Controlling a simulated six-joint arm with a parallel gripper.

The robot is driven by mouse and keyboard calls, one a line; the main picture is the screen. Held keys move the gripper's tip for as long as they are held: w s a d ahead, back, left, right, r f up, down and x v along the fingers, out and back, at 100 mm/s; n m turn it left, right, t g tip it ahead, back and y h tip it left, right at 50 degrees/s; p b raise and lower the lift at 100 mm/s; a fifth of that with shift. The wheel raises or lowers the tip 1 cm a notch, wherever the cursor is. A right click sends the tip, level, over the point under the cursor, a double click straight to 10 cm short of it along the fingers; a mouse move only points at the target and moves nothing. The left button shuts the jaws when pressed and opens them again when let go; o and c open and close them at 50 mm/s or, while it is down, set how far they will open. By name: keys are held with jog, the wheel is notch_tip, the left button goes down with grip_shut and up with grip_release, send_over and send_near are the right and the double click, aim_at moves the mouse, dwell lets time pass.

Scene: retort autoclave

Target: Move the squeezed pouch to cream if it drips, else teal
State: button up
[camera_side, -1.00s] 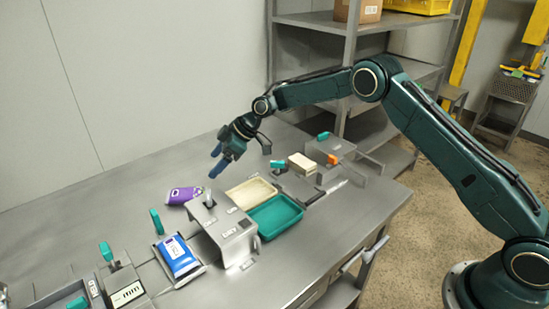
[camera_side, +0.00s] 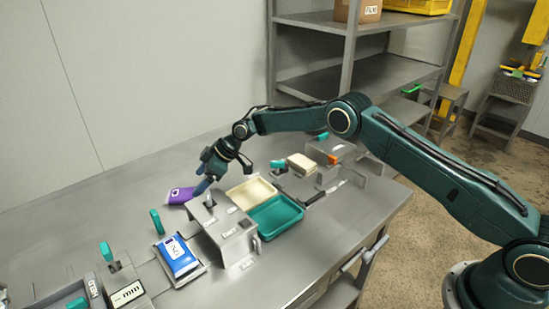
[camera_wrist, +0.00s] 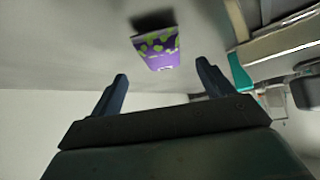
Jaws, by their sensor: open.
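A purple pouch (camera_side: 180,195) lies flat on the steel bench behind the grey box. In the wrist view the purple pouch (camera_wrist: 157,48) shows green blotches and lies beyond the fingertips. A blue and white pouch (camera_side: 177,255) rests on a small stand at the front left. The cream tray (camera_side: 251,189) and the teal tray (camera_side: 276,215) sit side by side to the right of the grey box. Both look empty. My gripper (camera_side: 202,187) is open and empty, above and just right of the purple pouch; its fingers show in the wrist view (camera_wrist: 162,90).
The grey box (camera_side: 231,235) with a lever stands between the blue pouch and the trays. Several teal-handled fixtures (camera_side: 107,252) stand at the front left. A cream block (camera_side: 301,164) and an orange piece (camera_side: 333,159) are at the back right. The bench left of the purple pouch is clear.

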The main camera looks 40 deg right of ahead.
aim_at(190, 192)
jog(key=shift+w+a+f, duration=0.1)
jog(key=shift+a+f, duration=0.1)
jog(key=shift+f, duration=0.1)
jog(key=shift+x, duration=2.4)
jog(key=c, duration=1.2)
jog(key=shift+r, duration=0.1)
jog(key=shift+r, duration=4.9)
